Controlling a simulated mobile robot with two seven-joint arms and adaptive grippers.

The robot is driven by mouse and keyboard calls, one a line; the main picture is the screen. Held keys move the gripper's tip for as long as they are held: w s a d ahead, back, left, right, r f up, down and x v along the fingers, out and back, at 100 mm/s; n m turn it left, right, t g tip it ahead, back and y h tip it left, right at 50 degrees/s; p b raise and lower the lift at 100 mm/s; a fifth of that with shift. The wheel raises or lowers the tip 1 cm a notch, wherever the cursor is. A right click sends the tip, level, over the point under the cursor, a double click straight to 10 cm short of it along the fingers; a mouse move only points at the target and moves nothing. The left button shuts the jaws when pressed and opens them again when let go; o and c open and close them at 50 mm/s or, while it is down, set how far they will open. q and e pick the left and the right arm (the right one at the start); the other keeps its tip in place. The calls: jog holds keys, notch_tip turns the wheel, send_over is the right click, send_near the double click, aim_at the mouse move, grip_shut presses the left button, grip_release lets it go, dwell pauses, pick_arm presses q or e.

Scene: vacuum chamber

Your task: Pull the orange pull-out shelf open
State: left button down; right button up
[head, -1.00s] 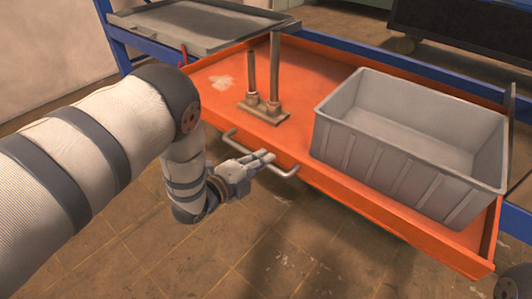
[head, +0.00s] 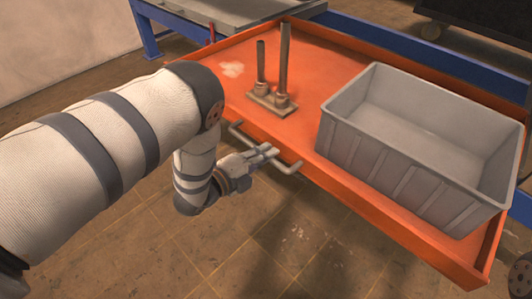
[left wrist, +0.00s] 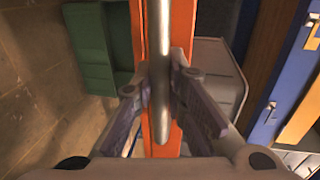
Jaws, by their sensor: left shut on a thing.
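The orange pull-out shelf (head: 325,55) stands out from the blue frame, with its far rim showing. A grey bar handle (head: 289,168) is fixed along its front edge. My left gripper (head: 268,152) is shut on this handle near its middle. In the left wrist view the handle (left wrist: 158,40) runs between the two fingers, in front of the orange shelf front (left wrist: 182,30). My right gripper is not in view.
On the shelf stand a large grey bin (head: 365,160) and a small base with two upright pipes (head: 284,60). A grey tray (head: 225,12) lies on the blue frame (head: 375,35) behind. The tiled floor (head: 300,245) before the shelf is clear.

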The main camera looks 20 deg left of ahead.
pick_arm(q)
jog(key=c, duration=1.6)
grip_release()
jog(key=v, duration=1.2)
jog(key=shift+s+d, duration=0.1)
